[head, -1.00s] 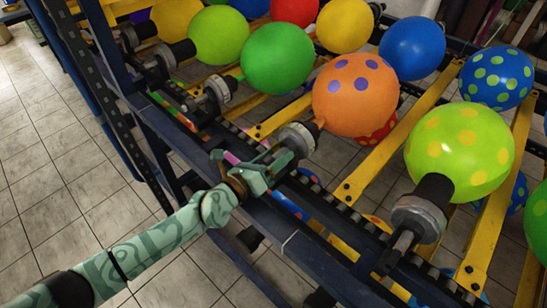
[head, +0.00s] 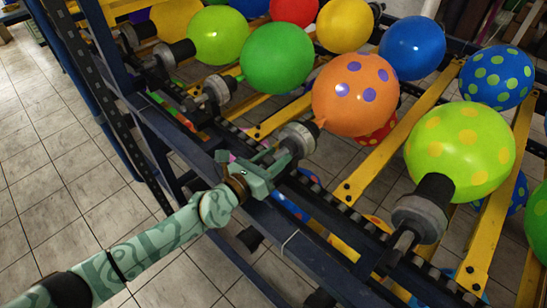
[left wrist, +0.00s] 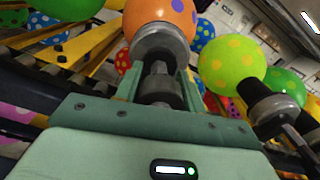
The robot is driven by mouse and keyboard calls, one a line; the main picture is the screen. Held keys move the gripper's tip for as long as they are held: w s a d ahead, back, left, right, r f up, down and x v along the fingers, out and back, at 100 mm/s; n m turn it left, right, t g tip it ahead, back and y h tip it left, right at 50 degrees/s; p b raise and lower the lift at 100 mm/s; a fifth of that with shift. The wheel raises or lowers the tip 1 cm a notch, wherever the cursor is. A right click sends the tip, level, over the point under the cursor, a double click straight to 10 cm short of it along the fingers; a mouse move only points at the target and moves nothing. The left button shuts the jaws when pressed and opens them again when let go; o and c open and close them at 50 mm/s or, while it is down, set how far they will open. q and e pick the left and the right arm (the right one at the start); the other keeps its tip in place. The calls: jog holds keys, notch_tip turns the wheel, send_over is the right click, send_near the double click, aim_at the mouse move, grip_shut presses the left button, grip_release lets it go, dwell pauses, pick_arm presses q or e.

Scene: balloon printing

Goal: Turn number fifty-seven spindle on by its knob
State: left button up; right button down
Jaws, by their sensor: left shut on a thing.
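A grey metal spindle (head: 298,139) carries an orange balloon with purple dots (head: 353,96). No number can be read on it. My left gripper (head: 277,164) reaches it from the lower left and is shut on the knob at its near end. In the left wrist view, the dark knob (left wrist: 160,90) sits between the two green fingers, with the grey spindle collar (left wrist: 161,42) and the orange balloon (left wrist: 160,15) straight behind it. The fingers partly hide the knob in the head view. My right gripper is not in view.
A spindle with a green, yellow-dotted balloon (head: 420,215) stands to the right, and one with a plain green balloon (head: 217,90) to the left. The dark blue frame rail (head: 215,160) runs beneath my arm. Tiled floor (head: 50,150) at the left is clear.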

pick_arm(q)
jog(key=m, duration=0.6)
jog(key=shift+m, duration=0.3)
jog(key=m+p, duration=0.1)
jog(key=m, duration=0.4)
jog(key=shift+s+d+f+m, duration=0.1)
jog(key=shift+m, duration=0.3)
jog(key=o, duration=1)
jog(key=shift+s, duration=0.1)
jog(key=shift+s+a, duration=0.25)
jog(key=shift+a, duration=0.1)
jog(key=p+v, duration=0.1)
jog(key=v, duration=1.4)
jog(key=shift+s+a, duration=0.15)
